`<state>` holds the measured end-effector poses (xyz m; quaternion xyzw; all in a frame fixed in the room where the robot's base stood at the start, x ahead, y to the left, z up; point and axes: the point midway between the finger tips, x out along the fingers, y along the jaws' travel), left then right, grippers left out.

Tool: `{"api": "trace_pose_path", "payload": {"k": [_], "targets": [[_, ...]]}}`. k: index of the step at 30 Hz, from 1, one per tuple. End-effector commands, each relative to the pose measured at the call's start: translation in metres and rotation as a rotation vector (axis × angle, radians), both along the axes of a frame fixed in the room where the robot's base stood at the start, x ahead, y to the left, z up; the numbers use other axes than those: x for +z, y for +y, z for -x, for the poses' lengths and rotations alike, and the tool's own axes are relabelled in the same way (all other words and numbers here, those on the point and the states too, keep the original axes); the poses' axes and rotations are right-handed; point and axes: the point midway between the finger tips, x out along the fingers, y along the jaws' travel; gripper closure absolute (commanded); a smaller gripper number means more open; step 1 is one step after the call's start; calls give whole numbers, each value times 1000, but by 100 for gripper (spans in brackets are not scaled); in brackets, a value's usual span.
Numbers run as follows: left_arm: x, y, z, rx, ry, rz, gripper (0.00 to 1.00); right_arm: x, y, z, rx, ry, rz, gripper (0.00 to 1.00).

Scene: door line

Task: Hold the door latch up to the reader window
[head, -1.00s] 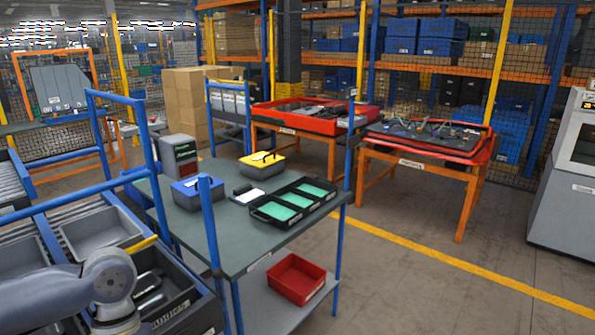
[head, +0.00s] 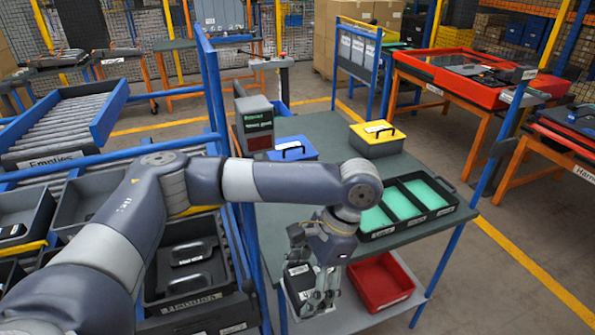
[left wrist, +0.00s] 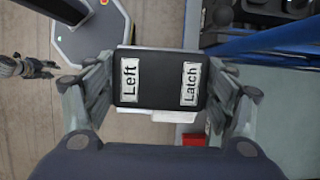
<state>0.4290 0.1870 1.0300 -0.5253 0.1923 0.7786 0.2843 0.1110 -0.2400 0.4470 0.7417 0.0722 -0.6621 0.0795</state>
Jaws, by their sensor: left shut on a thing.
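My left gripper (head: 318,290) is shut on the door latch (head: 299,280), a black block with a pale edge, in front of the table's near edge. In the left wrist view the latch (left wrist: 160,78) lies between both fingers of the left gripper (left wrist: 158,88), its labels reading "Left" and "Latch". The reader (head: 254,122) is a grey box with green text at the table's back left. Its dark reddish window (head: 258,143) faces me, well apart from the latch. My right gripper (left wrist: 42,68) seems to show small at the left of the left wrist view; its opening is unclear.
The table (head: 325,128) holds a blue case (head: 291,149), a yellow case (head: 377,138) and a black tray (head: 440,207) with green inserts. A red bin (head: 380,283) sits on the lower shelf. Blue posts (head: 211,85) rise near the reader.

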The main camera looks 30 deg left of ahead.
Motion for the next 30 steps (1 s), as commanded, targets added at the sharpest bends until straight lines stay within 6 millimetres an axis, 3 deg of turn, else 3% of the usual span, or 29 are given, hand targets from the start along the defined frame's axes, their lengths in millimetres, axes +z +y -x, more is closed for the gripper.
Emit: {"api": "trace_pose_path", "payload": {"k": [1,12,24,30], "targets": [[11,0,-5,-96,1,2,64,13,0,5,0,6,-1,60],[42,13,-47,-777,-8,21,64,54,12,37,-1,54,-12,60],[76,41,-83,-1398,-4,44,64,97,6,10,2,13,-7,60],[94,60,-99,-1680,0,57,64,118,3,12,0,16,-4,60]]}}
